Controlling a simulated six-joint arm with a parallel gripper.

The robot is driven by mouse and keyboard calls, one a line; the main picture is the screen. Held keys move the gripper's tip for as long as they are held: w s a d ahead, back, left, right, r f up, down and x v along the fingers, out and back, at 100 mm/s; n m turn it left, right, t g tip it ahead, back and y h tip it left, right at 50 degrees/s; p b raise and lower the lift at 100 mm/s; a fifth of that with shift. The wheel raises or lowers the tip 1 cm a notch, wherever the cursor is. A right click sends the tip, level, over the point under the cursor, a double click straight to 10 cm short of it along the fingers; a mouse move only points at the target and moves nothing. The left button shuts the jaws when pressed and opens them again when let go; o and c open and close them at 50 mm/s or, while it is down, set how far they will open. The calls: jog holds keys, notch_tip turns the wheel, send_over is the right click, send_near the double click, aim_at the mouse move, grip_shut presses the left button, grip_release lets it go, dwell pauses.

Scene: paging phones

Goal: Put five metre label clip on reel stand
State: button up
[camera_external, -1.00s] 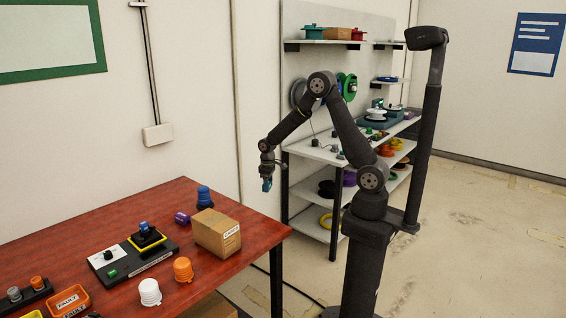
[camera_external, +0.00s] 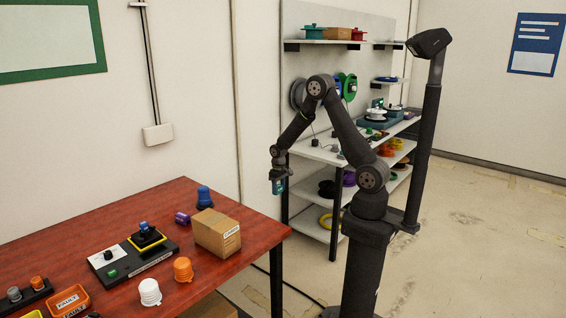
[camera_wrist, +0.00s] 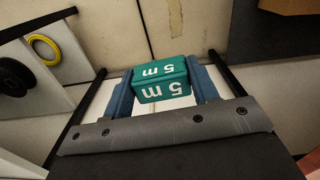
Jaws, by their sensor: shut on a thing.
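My gripper (camera_wrist: 162,88) is shut on the five metre label clip (camera_wrist: 161,80), a green block with white "5 m" lettering that looks upside down in the wrist view. The blue fingers press on its two sides. In the external view my gripper (camera_external: 278,178) hangs in the air between the red table and the shelf rack, with the green clip (camera_external: 277,187) at its lower end. The reel stand (camera_external: 378,123) seems to be the blue-green base with a white reel on the rack's top shelf, though it is small in the picture.
The red table (camera_external: 150,195) at left holds a cardboard box (camera_external: 217,233), coloured beacons and a black control panel. The rack (camera_external: 318,153) bears several coloured reels on its lower shelves. A yellow ring (camera_wrist: 45,48) and a black reel (camera_wrist: 14,77) show in the wrist view.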

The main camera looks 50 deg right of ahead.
jog(key=s+a+r+n, duration=0.2)
jog(key=a+r+n, duration=0.5)
jog(key=a, duration=0.6)
jog(key=s+a+r+n, duration=0.3)
jog(key=a+r+n, duration=0.5)
jog(key=a+r, duration=0.3)
jog(key=shift+s+a+r, duration=0.15)
jog(key=shift+s+a, duration=0.15)
jog(key=shift+a, duration=0.9)
send_over(234, 217)
notch_tip(234, 217, down, 7)
jog(key=shift+f, duration=0.1)
jog(key=shift+w+f, duration=0.1)
jog(key=shift+f, duration=1.6)
